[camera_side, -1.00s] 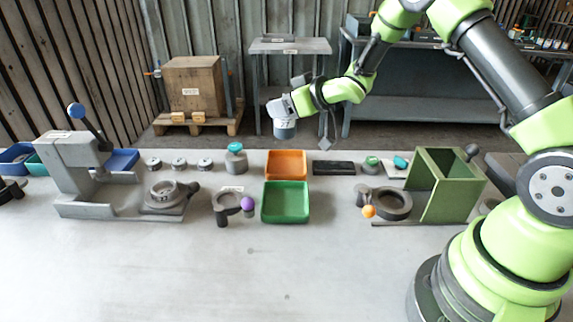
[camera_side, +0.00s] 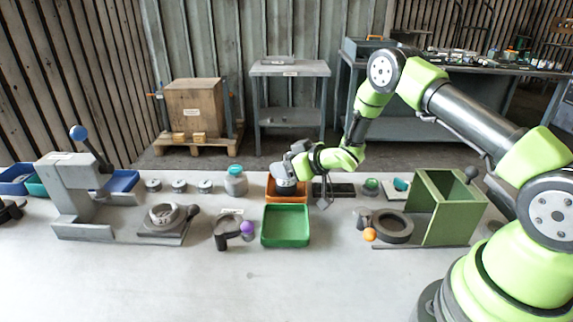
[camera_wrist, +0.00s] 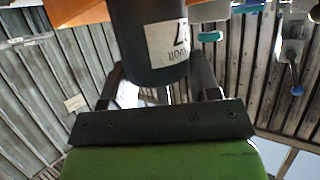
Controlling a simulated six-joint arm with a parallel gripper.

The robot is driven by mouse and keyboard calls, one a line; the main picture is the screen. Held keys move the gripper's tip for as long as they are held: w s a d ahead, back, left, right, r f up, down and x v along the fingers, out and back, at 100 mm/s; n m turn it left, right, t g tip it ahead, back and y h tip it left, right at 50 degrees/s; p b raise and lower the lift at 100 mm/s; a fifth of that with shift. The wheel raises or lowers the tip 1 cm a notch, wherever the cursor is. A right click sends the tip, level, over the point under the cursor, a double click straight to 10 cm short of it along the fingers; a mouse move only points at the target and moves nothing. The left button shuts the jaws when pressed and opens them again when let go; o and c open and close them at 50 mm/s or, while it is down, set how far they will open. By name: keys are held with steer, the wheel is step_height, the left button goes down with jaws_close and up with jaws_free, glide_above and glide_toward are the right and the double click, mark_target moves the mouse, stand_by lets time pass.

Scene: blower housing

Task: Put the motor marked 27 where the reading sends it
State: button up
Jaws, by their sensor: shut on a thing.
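My gripper (camera_side: 290,168) is shut on the motor (camera_side: 286,182), a grey cylinder, and holds it at the orange tray (camera_side: 299,201). The motor also shows close up in the wrist view (camera_wrist: 150,75), with a white label that is partly cut off and ends in a 7. In the side view the motor's lower part is at or inside the tray's opening. I cannot tell whether it touches the tray floor. A green tray (camera_side: 286,241) stands in front of the orange one and looks empty.
A press with a blue-knobbed lever (camera_side: 78,132) stands at the left. Several small discs (camera_side: 179,186) and a teal-topped jar (camera_side: 236,182) line the back. A green box-like frame (camera_side: 440,205) and a dark ring fixture (camera_side: 392,228) stand at the right. The front of the table is clear.

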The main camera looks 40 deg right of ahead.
steer(key=shift+f, duration=0.1)
steer(key=o, duration=1.4)
steer(key=shift+c, duration=0.2)
